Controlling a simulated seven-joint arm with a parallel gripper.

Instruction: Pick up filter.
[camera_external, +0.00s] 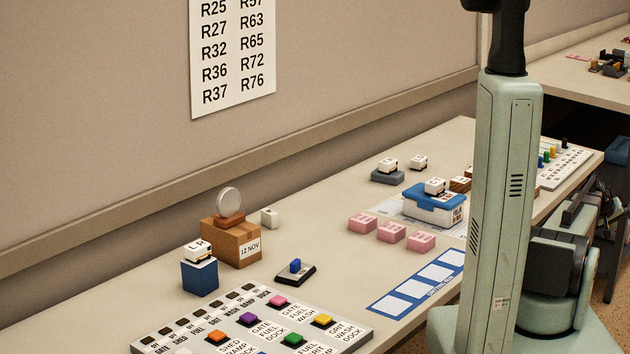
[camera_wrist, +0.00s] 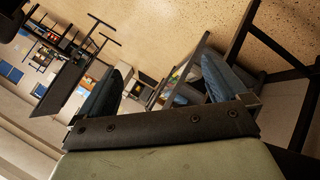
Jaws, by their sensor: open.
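No object in view is labelled as the filter. A round, pale glassy disc (camera_external: 228,201) stands upright on a small brown base (camera_external: 231,219), on top of a cardboard box (camera_external: 232,244) marked "12 NOV"; I cannot tell for sure whether it is the filter. My gripper (camera_wrist: 164,62) is open in the wrist view, its two dark blue fingers wide apart with nothing between them. It points toward the floor and furniture of the room, away from the desk items. In the external view my gripper is out of frame.
A blue box (camera_external: 200,278) with a white block on it stands left of the cardboard box. A button panel (camera_external: 252,321), pink blocks (camera_external: 391,231), a blue-lidded container (camera_external: 433,207) and a blue-framed strip (camera_external: 417,282) occupy the desk (camera_external: 321,190). The wall is behind.

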